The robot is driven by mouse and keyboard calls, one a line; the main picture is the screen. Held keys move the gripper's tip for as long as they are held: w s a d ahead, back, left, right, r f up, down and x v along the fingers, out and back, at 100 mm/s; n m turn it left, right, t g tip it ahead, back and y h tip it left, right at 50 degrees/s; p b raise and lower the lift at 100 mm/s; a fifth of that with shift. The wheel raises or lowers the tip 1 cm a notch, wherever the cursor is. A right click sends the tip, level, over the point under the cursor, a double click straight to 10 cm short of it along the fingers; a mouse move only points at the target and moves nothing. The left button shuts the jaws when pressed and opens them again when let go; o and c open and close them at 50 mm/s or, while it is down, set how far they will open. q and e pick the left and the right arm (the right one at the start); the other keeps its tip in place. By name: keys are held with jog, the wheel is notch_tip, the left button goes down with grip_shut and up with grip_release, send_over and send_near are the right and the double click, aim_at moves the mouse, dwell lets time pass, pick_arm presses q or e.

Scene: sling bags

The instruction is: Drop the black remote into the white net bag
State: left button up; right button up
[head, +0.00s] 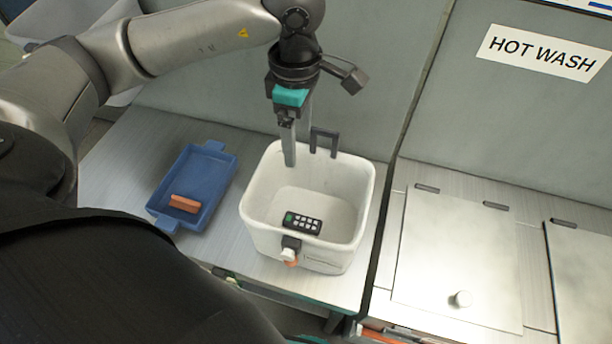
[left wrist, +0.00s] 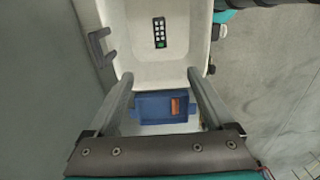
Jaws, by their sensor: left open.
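The black remote (head: 302,223), with pale buttons and one green button, lies on the floor inside the white bag (head: 262,221). The bag looks like an open, stiff-walled white bin with a dark handle at its back; I cannot make out any netting. My left gripper (head: 297,158) is open and empty, pointing down over the back left part of the bag's opening, above and apart from the remote. In the left wrist view the remote (left wrist: 159,32) shows beyond the two spread fingers (left wrist: 160,78), inside the bag (left wrist: 140,69). My right gripper is out of view.
A blue tray (head: 212,163) holding an orange-brown block (head: 185,203) stands left of the bag on the grey counter (head: 128,150). A panel wall rises behind. A lidded counter (head: 455,250) lies to the right, under a HOT WASH sign (head: 543,52).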

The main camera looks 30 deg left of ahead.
pick_arm(q)
notch_tip(320, 180, up, 15)
jog(key=shift+r, duration=0.15)
dwell(0.5)
dwell(0.5)
